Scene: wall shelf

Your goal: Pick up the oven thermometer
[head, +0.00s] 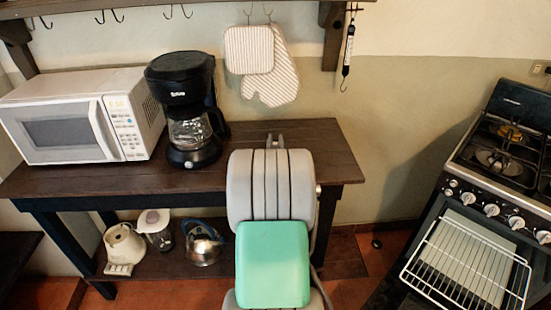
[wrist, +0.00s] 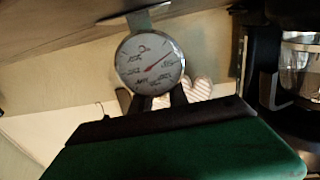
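The oven thermometer (wrist: 150,63) shows in the wrist view as a round white dial with a red needle. Its metal bracket (wrist: 134,18) is at the dial's upper edge, against the dark wood of the table. The dial looks unheld. My gripper (wrist: 153,97) has two dark fingers spread apart at the dial's lower edge in that view. The dial hides part of them, so I cannot tell whether they touch it. In the head view my gripper (head: 275,141) is over the table, right of the coffee maker, and my arm hides the thermometer.
A dark wooden table (head: 335,150) carries a white microwave (head: 75,120) and a black coffee maker (head: 185,110) at left. Striped mitts (head: 270,85) hang on the wall behind. A stove (head: 490,180) with a rack stands at right. The table's right end is clear.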

